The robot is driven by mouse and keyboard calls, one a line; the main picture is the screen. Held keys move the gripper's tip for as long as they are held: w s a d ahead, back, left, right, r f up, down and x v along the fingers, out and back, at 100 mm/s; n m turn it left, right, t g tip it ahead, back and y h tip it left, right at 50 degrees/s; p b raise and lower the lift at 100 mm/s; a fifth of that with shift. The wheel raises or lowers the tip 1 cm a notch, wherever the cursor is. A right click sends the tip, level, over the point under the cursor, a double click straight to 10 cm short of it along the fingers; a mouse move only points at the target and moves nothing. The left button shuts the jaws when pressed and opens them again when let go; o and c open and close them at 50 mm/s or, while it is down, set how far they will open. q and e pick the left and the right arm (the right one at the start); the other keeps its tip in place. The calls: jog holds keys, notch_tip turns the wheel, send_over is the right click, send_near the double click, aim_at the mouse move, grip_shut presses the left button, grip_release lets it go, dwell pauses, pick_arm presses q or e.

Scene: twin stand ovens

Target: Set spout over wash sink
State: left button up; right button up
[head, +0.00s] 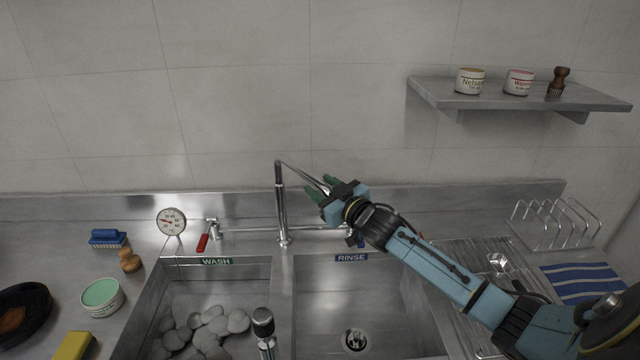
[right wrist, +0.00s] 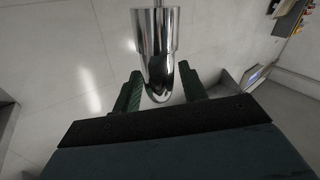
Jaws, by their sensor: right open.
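The metal spout (head: 298,171) rises from the tap column (head: 281,205) behind the sinks. It slants to the right, towards the rinse side. My right gripper (head: 321,189) is at its outer end with the green fingers open. In the right wrist view the spout's chrome end (right wrist: 156,55) sits between the two fingers (right wrist: 160,90), with a gap visible on each side. The wash sink (head: 150,312) is at left, under its green WASH label (head: 216,261). The rinse sink (head: 375,290) is at right, under its blue RINSE label (head: 351,257). My left gripper is out of view.
Grey stones (head: 205,325) lie in the wash sink. A black-topped metal post (head: 264,325) stands near the divider. A red-handled tap (head: 203,242) and a dial thermometer (head: 171,221) are behind the wash sink. A wire rack (head: 555,222) stands at right; a shelf (head: 520,95) hangs above.

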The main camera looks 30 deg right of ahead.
jog(key=shift+w, duration=0.55)
grip_shut()
